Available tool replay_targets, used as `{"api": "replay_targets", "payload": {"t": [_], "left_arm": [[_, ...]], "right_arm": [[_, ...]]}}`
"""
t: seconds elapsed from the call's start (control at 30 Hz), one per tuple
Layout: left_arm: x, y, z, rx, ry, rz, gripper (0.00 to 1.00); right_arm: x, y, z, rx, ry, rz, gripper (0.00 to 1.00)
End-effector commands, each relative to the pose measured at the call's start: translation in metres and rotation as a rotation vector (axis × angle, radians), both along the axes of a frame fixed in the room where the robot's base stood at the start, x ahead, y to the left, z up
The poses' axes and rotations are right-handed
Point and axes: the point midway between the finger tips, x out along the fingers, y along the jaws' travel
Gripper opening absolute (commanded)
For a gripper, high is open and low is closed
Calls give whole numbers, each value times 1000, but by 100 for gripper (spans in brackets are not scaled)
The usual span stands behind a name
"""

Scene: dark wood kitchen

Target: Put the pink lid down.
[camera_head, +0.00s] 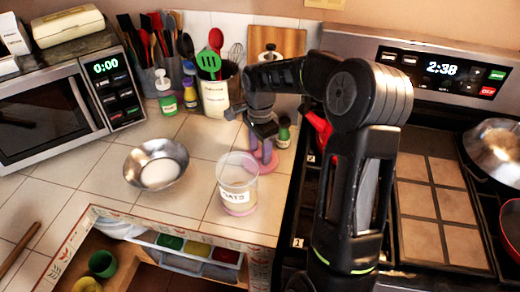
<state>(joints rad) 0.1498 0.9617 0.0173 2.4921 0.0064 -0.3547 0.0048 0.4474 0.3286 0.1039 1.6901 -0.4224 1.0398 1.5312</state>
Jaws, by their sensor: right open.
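The pink lid (262,173) is on the tiled counter, behind and to the right of the clear jar. The jar (238,172) has a white label ending in "ATS", an open-looking top and something pinkish at its bottom. My right gripper (264,145) points down just above the lid and is open. Its fingertips are close to the lid's middle; I cannot tell if they touch it. The gripper and the jar hide part of the lid. My left gripper is not in view.
A metal bowl (156,165) with white contents stands left of the jar. Utensil holders (216,98), bottles and a cutting board (277,45) line the back. A small green-capped bottle (284,132) stands close right of my gripper. An open drawer (190,260) is in front; the stove is right.

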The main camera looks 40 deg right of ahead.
Motion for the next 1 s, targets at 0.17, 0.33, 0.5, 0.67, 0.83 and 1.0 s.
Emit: {"api": "replay_targets", "payload": {"t": [0.17,0.33,0.5,0.67,0.83,1.0], "left_arm": [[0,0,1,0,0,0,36],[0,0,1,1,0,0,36],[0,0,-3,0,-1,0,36],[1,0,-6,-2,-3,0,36],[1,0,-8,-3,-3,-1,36],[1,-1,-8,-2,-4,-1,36]], "right_arm": [[0,0,1,0,0,0,49],[1,0,11,-1,-3,0,49],[1,0,37,-2,-5,0,49],[2,0,72,-2,-6,1,49],[1,0,104,0,-4,0,49],[1,0,121,0,-2,0,49]]}}
